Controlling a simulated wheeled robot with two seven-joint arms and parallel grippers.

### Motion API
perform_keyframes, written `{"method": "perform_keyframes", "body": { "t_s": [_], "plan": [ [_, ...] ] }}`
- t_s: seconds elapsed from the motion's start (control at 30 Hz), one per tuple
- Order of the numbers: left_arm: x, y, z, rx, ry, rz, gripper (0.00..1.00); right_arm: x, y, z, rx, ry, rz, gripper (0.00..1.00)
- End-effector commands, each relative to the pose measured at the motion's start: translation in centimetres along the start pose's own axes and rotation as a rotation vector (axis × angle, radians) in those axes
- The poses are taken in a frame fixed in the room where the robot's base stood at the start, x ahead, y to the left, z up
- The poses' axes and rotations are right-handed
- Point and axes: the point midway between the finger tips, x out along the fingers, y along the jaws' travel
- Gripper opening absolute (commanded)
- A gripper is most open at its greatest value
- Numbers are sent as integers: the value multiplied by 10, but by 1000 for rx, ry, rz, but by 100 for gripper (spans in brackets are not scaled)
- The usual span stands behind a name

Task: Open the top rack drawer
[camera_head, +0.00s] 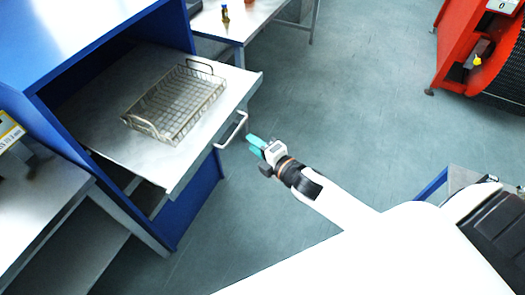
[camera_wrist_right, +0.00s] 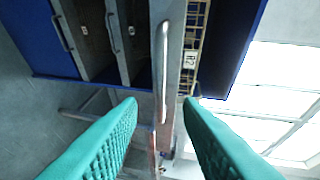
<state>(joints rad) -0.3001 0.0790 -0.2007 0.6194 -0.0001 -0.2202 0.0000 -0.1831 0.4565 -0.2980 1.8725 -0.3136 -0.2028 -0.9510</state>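The top rack drawer (camera_head: 95,137) is a flat metal tray standing well out of the blue rack (camera_head: 110,45). A wire basket (camera_head: 175,103) lies on it. Its bar handle (camera_head: 234,130) is on the front edge; in the right wrist view the handle (camera_wrist_right: 163,70) runs upright, in line with the gap between the teal fingers. My right gripper (camera_head: 252,140) is just in front of the handle and appears slightly apart from it. In the wrist view the right gripper (camera_wrist_right: 160,108) is open, with nothing between its fingers. My left gripper is out of view.
Lower drawers with handles (camera_wrist_right: 62,32) show in the wrist view. A metal table (camera_head: 235,22) with a small bottle (camera_head: 225,13) stands behind the rack. A red machine (camera_head: 455,45) is at upper right. The floor (camera_head: 340,90) between is clear.

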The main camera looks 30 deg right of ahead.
Motion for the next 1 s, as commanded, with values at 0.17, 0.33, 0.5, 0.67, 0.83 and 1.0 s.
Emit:
{"method": "perform_keyframes", "body": {
  "t_s": [0.17,0.33,0.5,0.67,0.83,1.0],
  "plan": [
    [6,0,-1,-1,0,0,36,-24,1,0,1,0,0,32],
    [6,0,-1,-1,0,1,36,-30,0,0,1,1,-1,32],
    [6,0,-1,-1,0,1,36,-30,0,0,1,1,-1,32],
    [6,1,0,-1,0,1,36,-30,0,0,1,1,-1,32],
    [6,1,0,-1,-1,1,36,-30,2,-1,4,2,3,32],
    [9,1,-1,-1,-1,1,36,-26,52,-9,112,40,93,32]
  ]
}}
